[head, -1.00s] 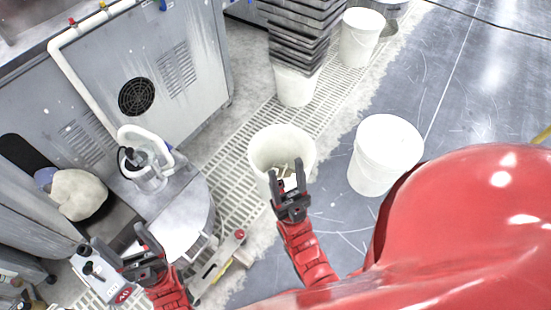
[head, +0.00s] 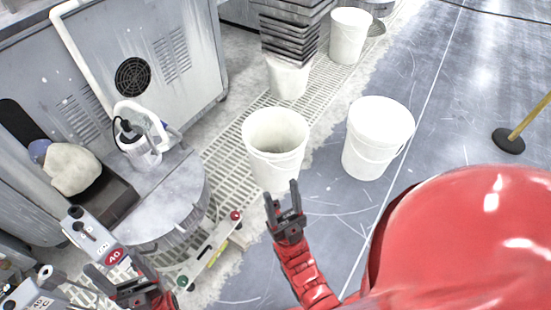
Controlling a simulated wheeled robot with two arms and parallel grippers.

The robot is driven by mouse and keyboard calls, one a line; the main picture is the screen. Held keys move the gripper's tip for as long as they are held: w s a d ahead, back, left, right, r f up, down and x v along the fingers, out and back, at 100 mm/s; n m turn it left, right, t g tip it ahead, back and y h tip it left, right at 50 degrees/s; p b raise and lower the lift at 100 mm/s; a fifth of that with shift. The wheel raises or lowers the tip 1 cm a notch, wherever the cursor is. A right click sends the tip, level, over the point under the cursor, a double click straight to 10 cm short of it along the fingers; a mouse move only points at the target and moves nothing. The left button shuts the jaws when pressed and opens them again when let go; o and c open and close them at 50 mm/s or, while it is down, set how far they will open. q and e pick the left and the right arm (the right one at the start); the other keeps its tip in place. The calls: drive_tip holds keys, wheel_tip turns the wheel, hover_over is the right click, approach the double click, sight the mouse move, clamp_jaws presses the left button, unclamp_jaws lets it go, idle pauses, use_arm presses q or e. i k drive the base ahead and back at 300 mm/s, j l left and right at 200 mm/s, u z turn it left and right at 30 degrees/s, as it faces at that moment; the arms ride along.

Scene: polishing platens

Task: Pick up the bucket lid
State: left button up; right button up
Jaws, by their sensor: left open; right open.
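A white bucket (head: 365,155) with a pale flat top, which looks like its lid (head: 383,116), stands on the floor right of centre. An open white bucket (head: 274,168) stands to its left, and the part of its inside that shows looks empty. My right gripper (head: 282,191) is open and empty. Its fingers point up the picture, just below the open bucket and left of the lidded one. My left gripper (head: 114,268) is open at the lower left, apart from both buckets. Its lower part is close to the picture edge.
A round metal platen (head: 165,205) and grey machine cabinet (head: 150,75) stand at left. Stacked dark trays (head: 292,35) sit on a bucket (head: 288,80) behind, beside another white bucket (head: 350,38). A yellow post with dark base (head: 508,141) stands at right. Floor beyond the lidded bucket is clear.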

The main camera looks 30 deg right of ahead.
sight(381, 119)
drive_tip(key=z, duration=1.7)
